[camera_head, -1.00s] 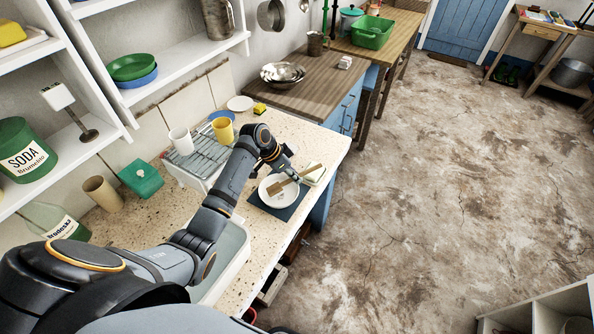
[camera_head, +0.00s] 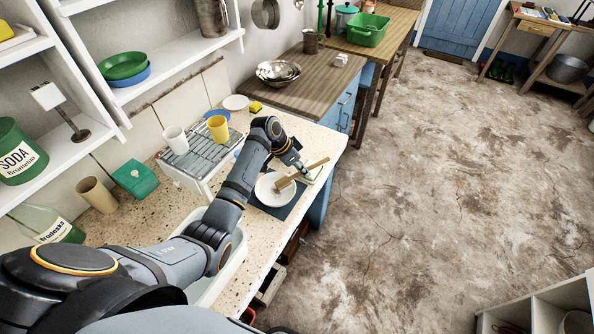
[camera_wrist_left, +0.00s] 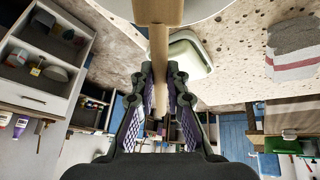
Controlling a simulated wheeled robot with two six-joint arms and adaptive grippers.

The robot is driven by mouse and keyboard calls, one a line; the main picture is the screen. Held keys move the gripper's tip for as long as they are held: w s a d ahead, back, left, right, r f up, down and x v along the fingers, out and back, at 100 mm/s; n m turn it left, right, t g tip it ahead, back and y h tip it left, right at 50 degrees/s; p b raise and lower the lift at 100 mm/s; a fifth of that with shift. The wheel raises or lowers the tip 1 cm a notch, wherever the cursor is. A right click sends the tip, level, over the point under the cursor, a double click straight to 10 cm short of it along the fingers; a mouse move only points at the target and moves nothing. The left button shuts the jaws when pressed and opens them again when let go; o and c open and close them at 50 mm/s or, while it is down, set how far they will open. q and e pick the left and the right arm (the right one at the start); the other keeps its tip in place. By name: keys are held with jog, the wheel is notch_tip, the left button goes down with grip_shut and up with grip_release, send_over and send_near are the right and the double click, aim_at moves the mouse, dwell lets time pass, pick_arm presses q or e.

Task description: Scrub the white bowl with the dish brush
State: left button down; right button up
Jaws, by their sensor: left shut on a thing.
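The white bowl (camera_head: 266,194) sits on a dark mat (camera_head: 289,210) near the counter's front edge. My left gripper (camera_head: 304,171) is shut on the wooden handle of the dish brush (camera_head: 317,163), beside the bowl's right side. The brush is tilted, its head over the bowl's right part; I cannot tell whether it touches. In the left wrist view the brush handle (camera_wrist_left: 159,75) runs between the fingers (camera_wrist_left: 160,95), with the head at the top edge. Only the rim of the bowl (camera_wrist_left: 205,9) shows there. My right gripper is not in view.
A pale green dish (camera_wrist_left: 190,52) is close beyond the fingers. A drying rack (camera_head: 196,157) with a white cup (camera_head: 175,138) and a yellow cup (camera_head: 217,128) stands behind my arm. Floor right of the counter is clear.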

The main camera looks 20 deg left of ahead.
aim_at(293, 176)
pick_arm(q)
jog(key=shift+s+a+r+p, duration=0.15)
jog(key=shift+s+a+p, duration=0.45)
jog(key=shift+p, duration=0.15)
jog(key=shift+s+a, duration=0.15)
jog(key=shift+s, duration=0.1)
jog(key=shift+s+a+p, duration=0.45)
jog(key=shift+s+p, duration=0.1)
jog(key=shift+p, duration=0.25)
jog(key=shift+s+a+f, duration=0.2)
jog(key=shift+s+f, duration=0.05)
jog(key=shift+f, duration=0.05)
jog(key=shift+w+d+r+b, duration=0.2)
jog(key=shift+w+d+b, duration=0.3)
jog(key=shift+w+d, duration=1.05)
jog(key=shift+s+a+r+p, duration=0.1)
jog(key=shift+s+a+p, duration=0.3)
jog(key=shift+a+p, duration=0.2)
jog(key=shift+s+a, duration=0.3)
jog(key=shift+s+a+p, duration=0.35)
jog(key=shift+s+p, duration=0.1)
jog(key=shift+p, duration=0.3)
jog(key=shift+s+a+f, duration=0.2)
jog(key=shift+s+a, duration=0.1)
jog(key=shift+s, duration=0.05)
jog(key=shift+w+d+f, duration=0.1)
jog(key=shift+w+d, duration=0.6)
jog(key=shift+w, duration=0.1)
